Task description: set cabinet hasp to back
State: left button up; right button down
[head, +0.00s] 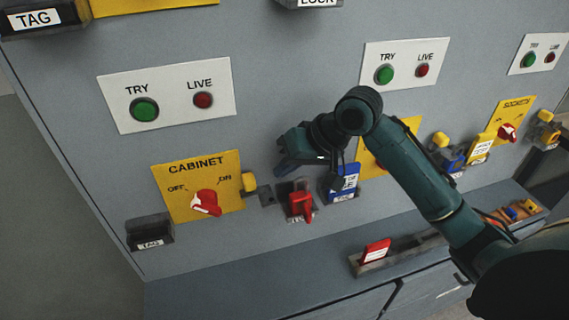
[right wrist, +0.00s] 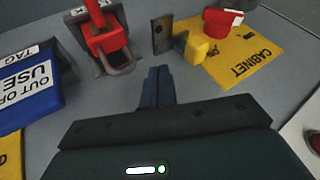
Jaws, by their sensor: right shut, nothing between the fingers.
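The cabinet hasp (head: 249,182) is a small yellow piece at the right edge of the yellow CABINET plate (head: 171,178). It also shows in the right wrist view (right wrist: 194,48), between the red knob (right wrist: 222,21) and a dark upright plate with holes (right wrist: 162,35). The knob also shows in the head view (head: 206,203); I cannot tell its exact setting. My right gripper (head: 284,168) is in front of the panel, above and right of the hasp and apart from it. Its fingers (right wrist: 158,72) are shut and empty. My left gripper is out of view.
A red padlock (head: 301,204) sits in a dark holder right of the hasp. A blue OUT OF USE tag (head: 343,183) hangs beside it. A dark TAG holder (head: 149,234) is at lower left. A red tag (head: 376,252) stands in a tray on the ledge below.

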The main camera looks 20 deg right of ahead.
jog(key=v, duration=1)
jog(key=shift+d, duration=0.1)
